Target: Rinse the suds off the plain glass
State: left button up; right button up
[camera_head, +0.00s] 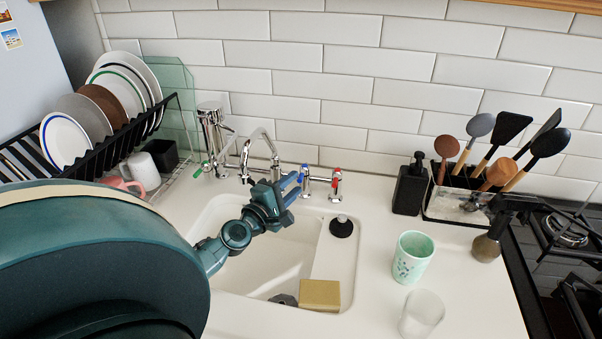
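The plain glass (421,315) is a clear, whitish tumbler standing upright on the counter at the front, right of the sink. Whether the white haze on it is suds is hard to tell. The sink (262,262) has a chrome faucet (262,135) behind it, with a blue-marked tap (305,180) and a red-marked tap (336,183). My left gripper (296,181) is over the back of the sink, its tips close to the blue-marked tap. Contact and finger gap are unclear. It is far from the glass. My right gripper is not in view.
A mint patterned cup (412,257) stands behind the glass. A sponge (319,295) lies at the sink's front edge. A dish rack (130,135) is at left. A black soap bottle (410,187) and utensil holder (460,200) stand at the back, the hob (565,235) at right.

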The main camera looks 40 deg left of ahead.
aim_at(301, 176)
pick_arm(q)
jog(key=shift+w+a, duration=0.15)
jog(key=shift+w, duration=0.9)
jog(key=shift+w+a, duration=0.1)
jog(key=shift+w, duration=0.9)
jog(key=shift+c, duration=0.2)
grip_shut()
